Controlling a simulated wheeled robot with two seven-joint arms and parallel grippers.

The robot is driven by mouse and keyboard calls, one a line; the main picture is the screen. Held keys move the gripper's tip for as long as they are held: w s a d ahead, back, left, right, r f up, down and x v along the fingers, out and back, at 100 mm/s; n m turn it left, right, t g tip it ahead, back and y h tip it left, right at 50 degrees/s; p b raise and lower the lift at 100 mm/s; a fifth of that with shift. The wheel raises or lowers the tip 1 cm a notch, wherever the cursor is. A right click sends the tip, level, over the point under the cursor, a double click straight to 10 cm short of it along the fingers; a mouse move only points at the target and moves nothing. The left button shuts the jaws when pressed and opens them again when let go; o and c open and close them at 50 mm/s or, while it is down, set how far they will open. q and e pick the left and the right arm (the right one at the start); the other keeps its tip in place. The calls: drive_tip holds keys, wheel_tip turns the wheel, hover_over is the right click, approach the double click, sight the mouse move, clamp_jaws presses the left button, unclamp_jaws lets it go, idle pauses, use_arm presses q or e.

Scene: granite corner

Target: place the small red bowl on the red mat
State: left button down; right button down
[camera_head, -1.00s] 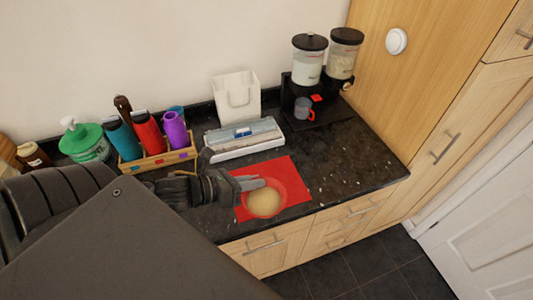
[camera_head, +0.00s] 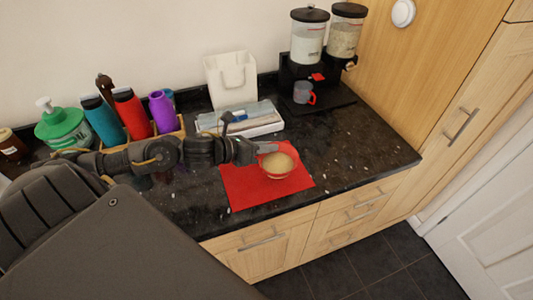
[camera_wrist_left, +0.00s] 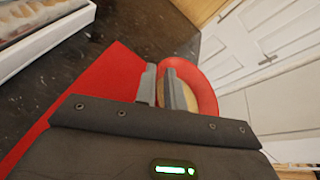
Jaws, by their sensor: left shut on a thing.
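The small red bowl (camera_head: 278,173) has pale contents and shows over the right part of the red mat (camera_head: 243,190). My left gripper (camera_head: 264,149) comes in from the left and is shut on the bowl's rim. In the left wrist view the fingers (camera_wrist_left: 166,88) pinch the wall of the bowl (camera_wrist_left: 200,88), one finger inside and one outside. The mat (camera_wrist_left: 95,88) lies beneath and to the left there. I cannot tell whether the bowl touches the mat. My right gripper is not in view.
A long box (camera_head: 258,122) and a white holder (camera_head: 231,80) stand behind the mat. A black dispenser stand with a grey cup (camera_head: 301,92) is at the back right. Bottles in a crate (camera_head: 180,128) stand at left. The counter right of the mat (camera_head: 360,150) is clear.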

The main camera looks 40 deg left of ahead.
sight(267, 155)
use_arm(q)
drive_tip(key=shift+w+f, duration=0.35)
wheel_tip(267, 155, down, 3)
drive_tip(key=shift+f+p, duration=0.15)
drive_tip(key=shift+p, duration=0.6)
drive_tip(key=c, duration=1.5)
unclamp_jaws()
drive_tip(key=shift+o, duration=0.2)
drive_tip(key=shift+s+a, duration=0.1)
